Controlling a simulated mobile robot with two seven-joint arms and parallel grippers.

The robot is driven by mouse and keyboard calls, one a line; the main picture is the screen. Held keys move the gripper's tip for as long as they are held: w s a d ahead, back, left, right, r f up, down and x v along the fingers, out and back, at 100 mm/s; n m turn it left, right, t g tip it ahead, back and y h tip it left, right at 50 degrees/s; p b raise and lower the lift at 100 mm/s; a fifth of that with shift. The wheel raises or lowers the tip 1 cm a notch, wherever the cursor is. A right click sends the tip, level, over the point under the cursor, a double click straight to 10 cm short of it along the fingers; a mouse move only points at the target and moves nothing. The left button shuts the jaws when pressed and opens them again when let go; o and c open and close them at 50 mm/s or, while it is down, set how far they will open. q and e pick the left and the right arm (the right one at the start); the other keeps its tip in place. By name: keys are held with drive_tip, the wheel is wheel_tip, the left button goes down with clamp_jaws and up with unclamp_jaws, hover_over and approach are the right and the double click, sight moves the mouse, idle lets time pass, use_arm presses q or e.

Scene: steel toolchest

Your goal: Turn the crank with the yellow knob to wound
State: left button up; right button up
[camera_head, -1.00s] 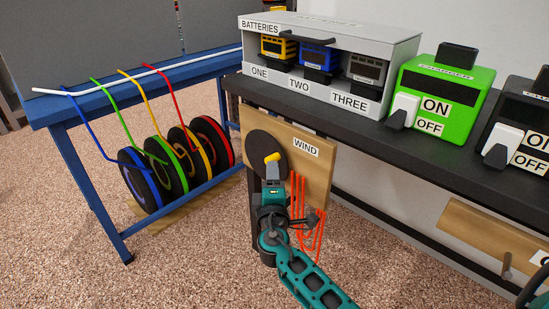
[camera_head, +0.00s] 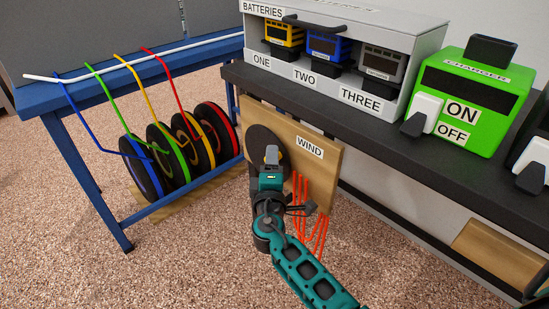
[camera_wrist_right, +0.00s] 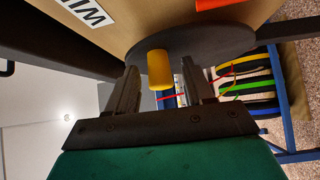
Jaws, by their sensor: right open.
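The black crank disc (camera_head: 258,138) is mounted on a wooden board (camera_head: 322,172) with a WIND label (camera_head: 310,147). It also shows in the right wrist view (camera_wrist_right: 205,42). The yellow knob (camera_wrist_right: 158,72) stands out from the disc in the right wrist view, in the gap between the fingers. In the head view the knob is hidden by my right gripper (camera_head: 271,155), which is in front of the disc. The right fingers are open on either side of the knob, with visible space beside it. My left gripper is not in view.
Orange cord (camera_head: 308,215) hangs below the board, close to my right wrist. The dark bench edge (camera_head: 360,150) runs above, with a battery box (camera_head: 420,60) and green charger (camera_head: 470,100). A blue table (camera_head: 90,100) with several colored reels stands left.

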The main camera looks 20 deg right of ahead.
drive_tip(key=shift+w, duration=0.1)
idle(0.3)
clamp_jaws()
idle(0.4)
